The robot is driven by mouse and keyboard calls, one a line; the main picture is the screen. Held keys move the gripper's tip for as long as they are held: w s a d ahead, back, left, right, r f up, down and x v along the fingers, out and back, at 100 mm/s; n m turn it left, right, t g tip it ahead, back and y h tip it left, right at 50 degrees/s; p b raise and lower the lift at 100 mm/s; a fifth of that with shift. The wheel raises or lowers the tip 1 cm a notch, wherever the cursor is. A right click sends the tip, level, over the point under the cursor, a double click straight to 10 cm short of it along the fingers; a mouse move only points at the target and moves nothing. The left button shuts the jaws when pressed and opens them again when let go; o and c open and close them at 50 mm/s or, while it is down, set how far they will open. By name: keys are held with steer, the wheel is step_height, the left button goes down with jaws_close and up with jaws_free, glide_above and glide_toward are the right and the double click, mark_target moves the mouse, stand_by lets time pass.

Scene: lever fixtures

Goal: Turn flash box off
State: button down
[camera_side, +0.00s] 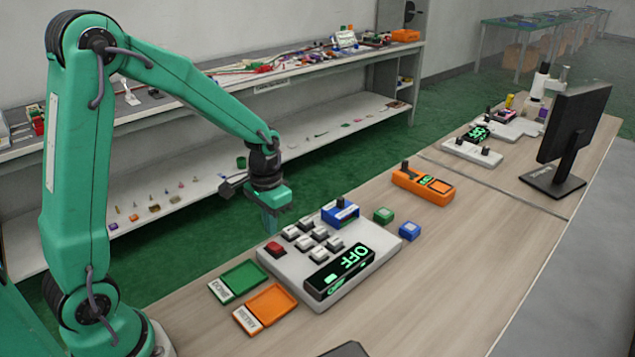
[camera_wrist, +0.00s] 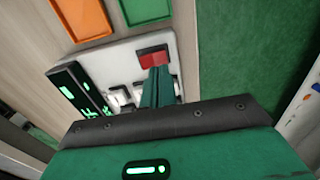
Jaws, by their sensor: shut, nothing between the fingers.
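A pale console (camera_side: 362,283) lies on the table with a black display (camera_side: 340,272) reading "OFF" in green. The display (camera_wrist: 78,90) shows partly in the wrist view. A red key (camera_side: 275,249) and several white keys (camera_side: 306,242) stand on it. A blue box (camera_side: 340,214) with a dark knob sits at its far edge; its label is too small to read. I cannot tell which part is the flash box. My gripper (camera_side: 270,229) is shut and empty, pointing down near the red key. In the wrist view its fingertips (camera_wrist: 156,70) overlap the red key (camera_wrist: 153,56); contact is unclear.
A green tray (camera_side: 240,280) marked "DONE" and an orange tray (camera_side: 266,308) marked "RETRY" lie left of the console. Green (camera_side: 383,215) and blue (camera_side: 409,230) blocks, an orange device (camera_side: 423,184) and a monitor (camera_side: 574,125) stand beyond. The table's right front is clear.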

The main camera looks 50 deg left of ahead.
mark_target(272, 244)
steer(key=shift+r, duration=1.75)
steer(key=shift+r, duration=0.1)
steer(key=s+d+r+t, duration=0.2)
steer(key=s+r, duration=0.4)
steer(key=s, duration=0.1)
steer(key=s+d+r+t, duration=0.3)
steer(key=s+r, duration=0.3)
steer(key=s, duration=0.1)
steer(key=shift+s+r+t, duration=0.3)
steer(key=shift+s, duration=0.1)
